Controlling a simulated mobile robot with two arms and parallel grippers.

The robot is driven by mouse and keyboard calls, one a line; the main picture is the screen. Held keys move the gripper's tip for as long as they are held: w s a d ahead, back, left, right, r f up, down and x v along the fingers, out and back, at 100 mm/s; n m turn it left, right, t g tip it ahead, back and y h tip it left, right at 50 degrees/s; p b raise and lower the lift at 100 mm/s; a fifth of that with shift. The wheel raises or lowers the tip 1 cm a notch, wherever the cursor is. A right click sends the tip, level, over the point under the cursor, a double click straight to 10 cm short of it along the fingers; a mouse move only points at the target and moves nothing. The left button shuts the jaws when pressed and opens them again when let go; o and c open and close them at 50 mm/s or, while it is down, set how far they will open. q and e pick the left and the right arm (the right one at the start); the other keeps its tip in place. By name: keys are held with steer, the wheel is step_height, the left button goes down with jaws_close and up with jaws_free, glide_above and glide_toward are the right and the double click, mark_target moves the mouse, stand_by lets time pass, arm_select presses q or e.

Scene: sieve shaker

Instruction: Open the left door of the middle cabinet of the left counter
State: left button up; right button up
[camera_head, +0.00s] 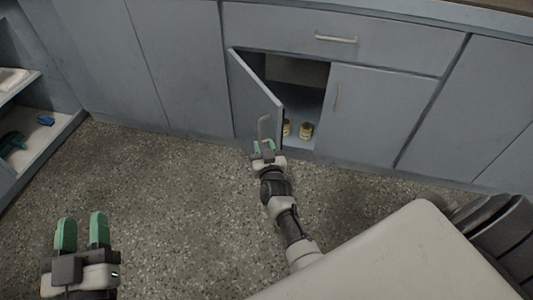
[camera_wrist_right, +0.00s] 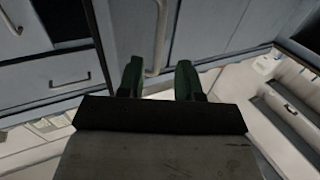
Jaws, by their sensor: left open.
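The left door (camera_head: 254,98) of the middle cabinet is grey-blue and stands partly open, swung outward from its left edge. Its metal bar handle (camera_head: 263,128) is near its free edge. My right gripper (camera_head: 263,147) is at the lower end of this handle. In the right wrist view the fingers are apart, and the handle (camera_wrist_right: 160,40) runs down to the gap between them. I cannot tell whether they touch it. My left gripper (camera_head: 82,232) is open and empty over the floor at lower left, far from the door.
The right door (camera_head: 368,115) of the cabinet is closed, below a closed drawer (camera_head: 340,37). Small tan cans (camera_head: 306,130) stand inside the opening. An open shelf (camera_head: 40,130) with a blue item is at the left. The speckled floor (camera_head: 170,190) is clear.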

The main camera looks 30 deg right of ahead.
arm_select(q)
step_height(320, 180, down, 7)
steer(key=s+a+g+y+p, duration=0.1)
steer(key=g+y+p, duration=0.1)
steer(key=g, duration=0.4)
steer(key=shift+s+a, duration=0.2)
steer(key=shift+a, duration=0.1)
arm_select(e)
steer(key=v, duration=0.4)
arm_select(q)
steer(key=shift+f, duration=0.1)
arm_select(e)
steer(key=shift+c, duration=0.2)
